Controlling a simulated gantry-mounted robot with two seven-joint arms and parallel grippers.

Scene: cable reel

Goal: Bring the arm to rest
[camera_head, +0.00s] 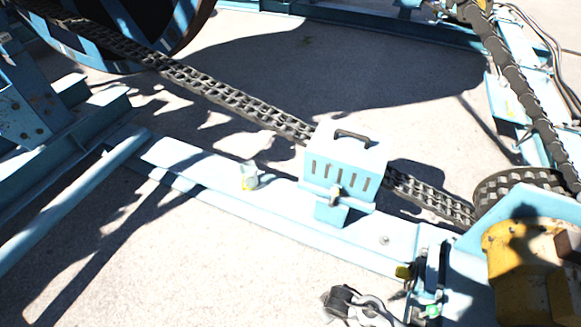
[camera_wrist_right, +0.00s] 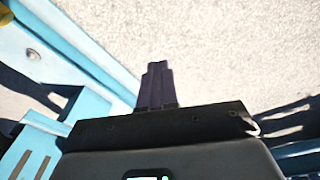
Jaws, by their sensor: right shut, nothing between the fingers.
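My right gripper (camera_wrist_right: 157,68) shows in the right wrist view with its dark fingers together and nothing between them. It is over bare pale ground, with a light blue beam (camera_wrist_right: 85,50) to its left. In the head view, a dark and grey jointed part (camera_head: 350,304) at the bottom edge looks like my right arm's end, but I cannot be sure. It is apart from the light blue slotted box (camera_head: 343,165) behind it. My left gripper is not in view.
A chain (camera_head: 235,101) runs from the large reel (camera_head: 178,38) through the slotted box to a sprocket (camera_head: 515,186) at right. A yellow machine part (camera_head: 515,275) stands at lower right. A blue frame beam (camera_head: 205,181) crosses the middle. Bare ground (camera_head: 170,270) lies in front.

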